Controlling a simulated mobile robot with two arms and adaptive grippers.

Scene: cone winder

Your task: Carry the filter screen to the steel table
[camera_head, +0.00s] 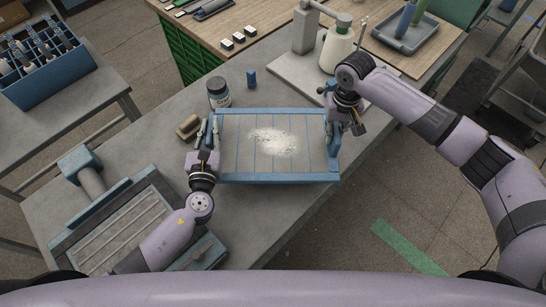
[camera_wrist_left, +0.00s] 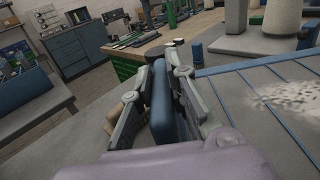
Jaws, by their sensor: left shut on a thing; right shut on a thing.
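The filter screen (camera_head: 262,178) is a blue rectangular frame with thin crossbars over a grey sheet, and a patch of white fluff lies near its middle. It looks about level over the grey table (camera_head: 150,125); I cannot tell whether it touches the top. My left gripper (camera_head: 207,143) is shut on its left side. In the left wrist view, the left fingers (camera_wrist_left: 160,110) close around an upright blue bar (camera_wrist_left: 160,90), and the screen (camera_wrist_left: 245,95) stretches to the right. My right gripper (camera_head: 335,117) is shut on the screen's right side. I cannot tell which table is the steel one.
A dark jar (camera_head: 218,92), a tan block (camera_head: 188,127) and a small blue piece (camera_head: 251,78) stand close behind and left of the screen. A blue-framed tray (camera_head: 70,243) lies front left. A blue crate (camera_head: 45,75) sits on another grey table. A winder stand (camera_head: 303,35) is behind.

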